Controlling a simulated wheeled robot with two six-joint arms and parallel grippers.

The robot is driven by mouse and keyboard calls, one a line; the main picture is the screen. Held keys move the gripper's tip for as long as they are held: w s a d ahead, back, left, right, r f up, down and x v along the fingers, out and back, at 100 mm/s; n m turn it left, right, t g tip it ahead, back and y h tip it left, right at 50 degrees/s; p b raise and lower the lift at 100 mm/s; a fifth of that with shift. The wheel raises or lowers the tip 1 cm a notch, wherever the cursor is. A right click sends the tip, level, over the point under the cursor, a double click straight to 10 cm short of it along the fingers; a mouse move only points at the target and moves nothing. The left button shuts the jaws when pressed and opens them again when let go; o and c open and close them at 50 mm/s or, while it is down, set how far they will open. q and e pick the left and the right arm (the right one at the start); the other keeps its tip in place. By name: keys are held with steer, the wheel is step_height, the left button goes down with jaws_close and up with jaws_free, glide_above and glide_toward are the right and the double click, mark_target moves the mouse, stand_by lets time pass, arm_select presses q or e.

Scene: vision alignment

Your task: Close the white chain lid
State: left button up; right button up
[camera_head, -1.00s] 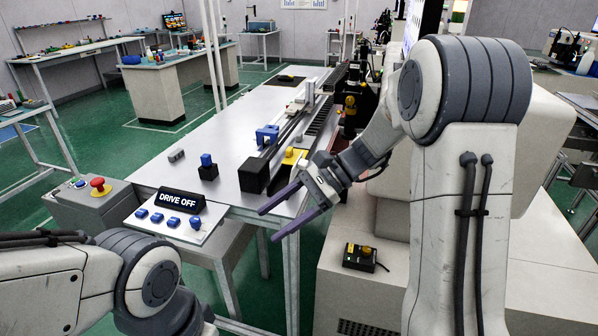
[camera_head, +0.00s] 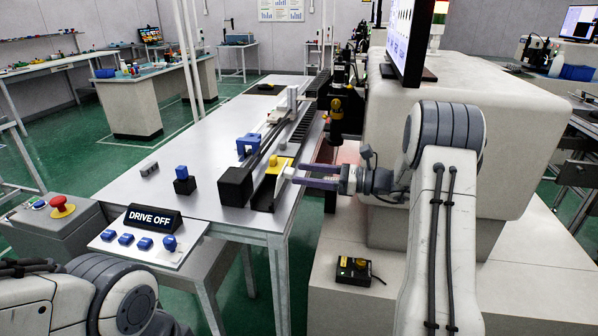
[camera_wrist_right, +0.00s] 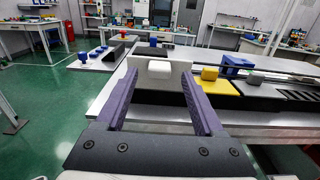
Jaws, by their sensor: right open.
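The white chain lid (camera_head: 284,181) appears as a pale upright plate at the near end of the rail, beside the yellow block. In the right wrist view it is a white plate (camera_wrist_right: 154,78) with a rounded knob (camera_wrist_right: 160,70), seen between and just beyond my fingertips. My right gripper (camera_head: 302,175) is open, its purple fingers pointing left at the lid. The fingers also show in the right wrist view (camera_wrist_right: 160,88), with nothing clamped between them. Whether a fingertip touches the lid cannot be told. My left gripper is out of view.
A yellow block (camera_head: 277,164) and a black block (camera_head: 236,187) sit close to the lid. A blue bracket (camera_head: 248,145) stands behind on the table (camera_head: 150,195). The DRIVE OFF panel (camera_head: 153,218) is at the front left. A large beige housing (camera_head: 455,110) stands at right.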

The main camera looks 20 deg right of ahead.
steer(key=shift+x, duration=1.05)
steer(key=shift+c, duration=0.3)
